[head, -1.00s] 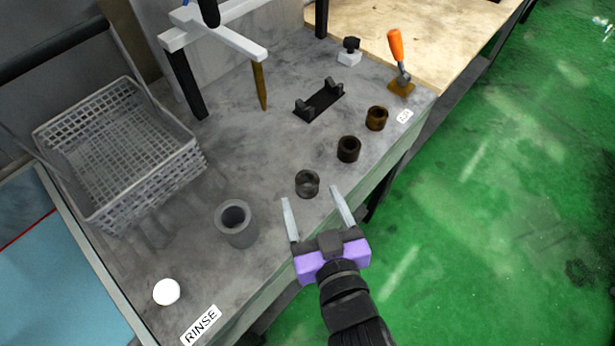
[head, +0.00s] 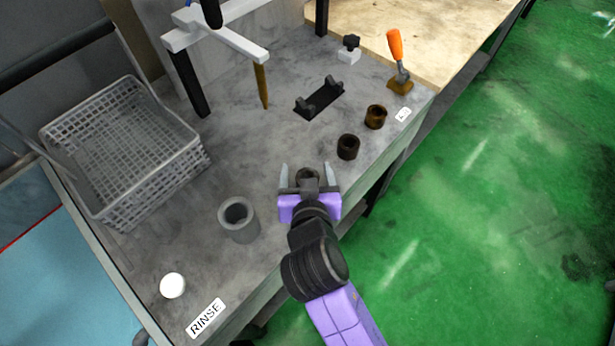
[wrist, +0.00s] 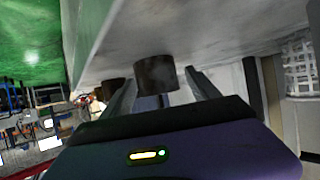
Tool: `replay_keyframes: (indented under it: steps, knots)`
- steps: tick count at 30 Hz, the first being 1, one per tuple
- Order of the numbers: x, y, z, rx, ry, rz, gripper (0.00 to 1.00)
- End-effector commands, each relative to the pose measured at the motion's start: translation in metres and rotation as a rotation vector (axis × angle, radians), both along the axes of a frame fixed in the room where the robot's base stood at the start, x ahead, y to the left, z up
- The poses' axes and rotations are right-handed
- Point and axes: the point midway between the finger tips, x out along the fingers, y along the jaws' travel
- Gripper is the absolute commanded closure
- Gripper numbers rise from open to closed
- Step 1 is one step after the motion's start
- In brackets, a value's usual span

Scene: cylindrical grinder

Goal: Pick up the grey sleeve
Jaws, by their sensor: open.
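The small grey sleeve (head: 308,174) stands on the bench near its front edge, partly hidden by my gripper in the head view. My gripper (head: 307,169) is open, with one finger on each side of the sleeve. In the wrist view, which looks upside down, the sleeve (wrist: 157,76) sits between the two fingers (wrist: 158,88) and looks dark. I see no clear contact between the fingers and the sleeve.
A dark sleeve (head: 348,147) and a brown sleeve (head: 375,117) stand beyond it in a row. A larger grey hollow cylinder (head: 238,220) and a white round object (head: 172,286) are to the left. A wire basket (head: 125,150) and a black cradle (head: 319,98) stand farther back.

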Motion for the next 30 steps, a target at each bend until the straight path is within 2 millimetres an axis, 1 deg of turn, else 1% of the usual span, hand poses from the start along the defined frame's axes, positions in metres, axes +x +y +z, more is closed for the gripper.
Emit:
replay_keyframes:
  steps: [1, 4, 11, 12, 14, 15, 17, 18, 20, 21, 22, 23, 30]
  knots:
    - [0.006, -0.0001, -0.002, -0.001, 0.0, -0.002, 0.3]
    - [0.012, 0.0009, -0.0052, 0.0, 0.0, -0.001, 0.3]
    - [0.0132, 0.001, -0.0065, 0.001, 0.0, 0.0, 0.3]
    - [0.0132, 0.001, -0.0065, 0.001, 0.0, 0.0, 0.34]
    - [0.013, 0.001, -0.0065, 0.001, 0.0, 0.0, 0.46]
    - [0.013, 0.001, -0.0065, 0.001, 0.0, 0.0, 0.54]
    - [0.0129, 0.0011, -0.0065, 0.001, 0.0, 0.0, 0.66]
    - [0.0129, 0.001, -0.0065, 0.001, 0.0, 0.0, 0.73]
    - [0.0129, 0.0011, -0.0065, 0.001, 0.0, 0.0, 0.85]
    - [0.0129, 0.0011, -0.0065, 0.001, 0.0, 0.0, 0.93]
    - [0.0129, 0.001, -0.0065, 0.001, 0.0, 0.0, 0.99]
    - [0.0129, 0.001, -0.0064, 0.001, 0.0, 0.0, 1.0]
    - [0.0132, 0.0012, -0.0052, 0.001, -0.003, 0.0, 1.0]
